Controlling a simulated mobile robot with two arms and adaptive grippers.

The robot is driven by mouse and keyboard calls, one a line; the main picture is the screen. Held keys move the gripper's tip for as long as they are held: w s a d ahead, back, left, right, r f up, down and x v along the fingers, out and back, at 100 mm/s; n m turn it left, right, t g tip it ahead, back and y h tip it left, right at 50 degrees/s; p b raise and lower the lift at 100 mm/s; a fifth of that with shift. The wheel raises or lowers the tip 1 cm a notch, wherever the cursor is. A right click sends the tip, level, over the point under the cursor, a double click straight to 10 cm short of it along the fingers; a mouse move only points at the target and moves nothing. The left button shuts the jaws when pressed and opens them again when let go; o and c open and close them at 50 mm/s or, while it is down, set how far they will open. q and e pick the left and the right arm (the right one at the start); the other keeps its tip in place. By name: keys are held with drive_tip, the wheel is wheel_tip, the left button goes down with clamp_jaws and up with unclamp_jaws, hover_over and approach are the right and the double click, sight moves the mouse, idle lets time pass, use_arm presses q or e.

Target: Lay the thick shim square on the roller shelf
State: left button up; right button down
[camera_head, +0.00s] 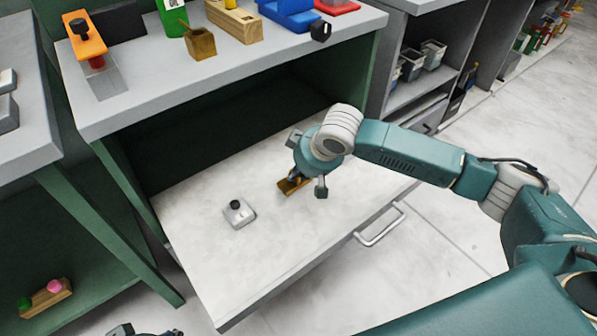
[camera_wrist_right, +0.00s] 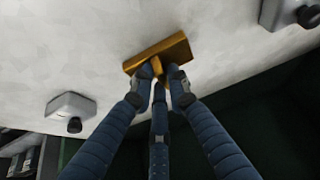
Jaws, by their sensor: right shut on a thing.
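A golden-brown block with a small upright grip, which looks like the shim (camera_head: 288,187), is at the pale pulled-out shelf (camera_head: 300,232). My right gripper (camera_head: 297,178) points down and is shut on the grip; the wrist view shows the fingers around it beneath the flat shim (camera_wrist_right: 160,52). The shim is on or just above the shelf; contact is unclear. Its long side looks roughly in line with the shelf's back edge. Part of it is hidden by my gripper. A bit of my left gripper (camera_head: 143,330) shows at the bottom edge; its fingers are cut off.
A grey block with a black knob (camera_head: 239,213) sits on the shelf, left of the shim. The wrist view shows two such blocks, one at left (camera_wrist_right: 70,108) and one at right (camera_wrist_right: 288,12). A bench top (camera_head: 225,70) overhangs the shelf's back. The shelf's front is clear.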

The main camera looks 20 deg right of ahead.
drive_tip(key=c, duration=1.7)
unclamp_jaws()
use_arm(q)
drive_tip(key=p+x, duration=0.3)
drive_tip(key=x, duration=0.1)
drive_tip(key=shift+d+f, duration=0.1)
drive_tip(key=shift+f, duration=0.2)
use_arm(e)
drive_tip(key=v, duration=1.2)
drive_tip(key=shift+r, duration=0.1)
